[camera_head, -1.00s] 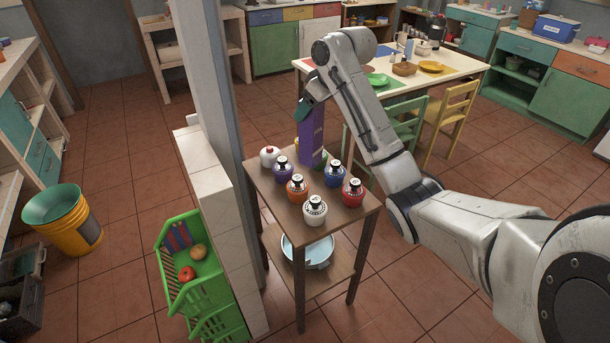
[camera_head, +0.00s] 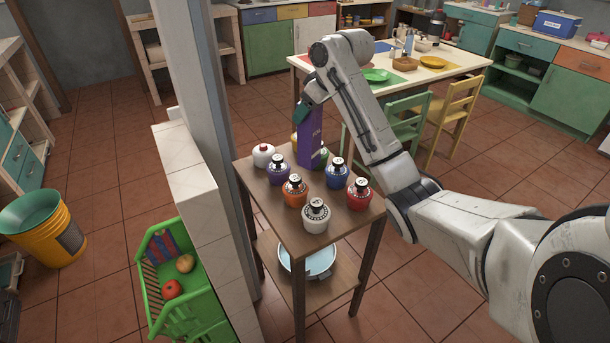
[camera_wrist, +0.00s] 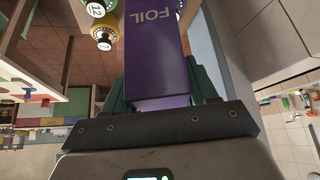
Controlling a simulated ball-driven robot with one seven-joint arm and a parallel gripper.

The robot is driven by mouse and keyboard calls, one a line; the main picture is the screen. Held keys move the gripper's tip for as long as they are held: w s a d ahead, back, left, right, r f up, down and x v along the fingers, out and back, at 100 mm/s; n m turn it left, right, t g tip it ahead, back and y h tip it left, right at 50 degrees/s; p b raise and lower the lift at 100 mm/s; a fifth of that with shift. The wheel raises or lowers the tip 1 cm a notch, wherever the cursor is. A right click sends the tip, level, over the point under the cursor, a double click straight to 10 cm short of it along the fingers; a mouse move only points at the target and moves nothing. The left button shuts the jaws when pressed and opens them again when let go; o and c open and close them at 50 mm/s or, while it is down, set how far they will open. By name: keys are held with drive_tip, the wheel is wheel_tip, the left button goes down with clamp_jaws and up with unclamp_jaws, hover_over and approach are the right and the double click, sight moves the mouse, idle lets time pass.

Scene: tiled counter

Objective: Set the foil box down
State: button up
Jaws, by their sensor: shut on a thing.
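The foil box (camera_head: 311,138) is tall and purple and stands upright over the back part of the small wooden table (camera_head: 335,214). The wrist view shows the word FOIL on the box (camera_wrist: 152,50). My gripper (camera_head: 309,110) is shut on the upper end of the box, with a green finger on each side of it. The gripper also shows at the box's near end in the wrist view (camera_wrist: 162,95). Whether the box's lower end touches the tabletop is hard to tell, as it sits behind the bottles.
Close to the box on the tabletop stand several bottles: white (camera_head: 263,155), purple (camera_head: 278,171), orange (camera_head: 295,190), blue (camera_head: 337,173), red (camera_head: 359,194) and a front white one (camera_head: 315,216). A tiled half wall (camera_head: 190,165) and post border the table's left.

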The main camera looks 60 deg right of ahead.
sight(308, 141)
wheel_tip(308, 141, down, 9)
drive_tip(key=shift+f+p, duration=0.2)
drive_tip(key=shift+p, duration=0.2)
drive_tip(key=shift+f, duration=0.15)
drive_tip(key=o, duration=1.5)
